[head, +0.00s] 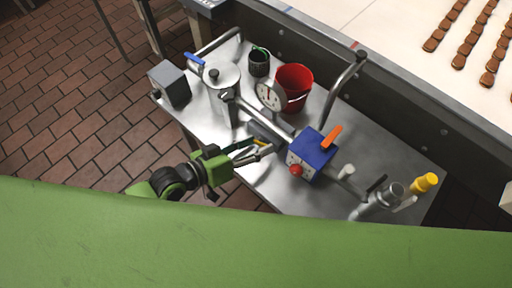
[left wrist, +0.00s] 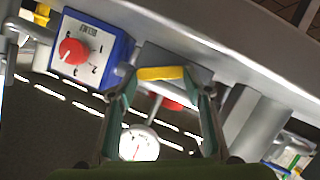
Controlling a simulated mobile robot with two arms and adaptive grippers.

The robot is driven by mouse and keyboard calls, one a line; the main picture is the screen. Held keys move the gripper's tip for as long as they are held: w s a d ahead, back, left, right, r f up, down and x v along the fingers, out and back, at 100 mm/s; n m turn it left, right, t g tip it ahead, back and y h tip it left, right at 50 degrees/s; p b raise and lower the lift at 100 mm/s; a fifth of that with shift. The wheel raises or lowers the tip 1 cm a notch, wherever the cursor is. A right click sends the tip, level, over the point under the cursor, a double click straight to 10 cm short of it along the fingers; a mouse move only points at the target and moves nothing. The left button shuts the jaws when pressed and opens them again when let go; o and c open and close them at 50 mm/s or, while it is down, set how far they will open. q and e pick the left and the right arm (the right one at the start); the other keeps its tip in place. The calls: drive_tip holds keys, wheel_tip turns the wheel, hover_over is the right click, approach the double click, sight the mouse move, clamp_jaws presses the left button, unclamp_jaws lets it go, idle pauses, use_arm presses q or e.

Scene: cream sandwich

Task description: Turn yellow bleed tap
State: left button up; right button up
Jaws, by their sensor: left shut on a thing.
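The yellow bleed tap (head: 260,142) is a small yellow bar on the pipework in the middle of the steel table, mostly covered by my gripper in the head view. In the left wrist view the yellow tap (left wrist: 161,72) lies crosswise below a grey block. My left gripper (head: 257,148) reaches it from the left. In the left wrist view the fingertips of my left gripper (left wrist: 161,84) are at the two ends of the tap, shut on it. My right gripper is not in view.
A blue box (head: 312,148) with a red knob (head: 296,170) and orange lever (head: 331,137) is close on the right. A dial gauge (head: 270,95), red bucket (head: 295,82) and metal canister (head: 222,92) stand behind. A conveyor (head: 385,40) with biscuits runs along the back.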

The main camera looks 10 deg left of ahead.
use_arm(q)
drive_tip(key=shift+w+a+n+h+b, duration=0.2)
drive_tip(key=shift+n+h+b, duration=0.1)
drive_tip(key=shift+n+b, duration=0.25)
drive_tip(key=shift+r, duration=0.1)
drive_tip(key=o, duration=1.1)
drive_tip(key=shift+s, duration=0.1)
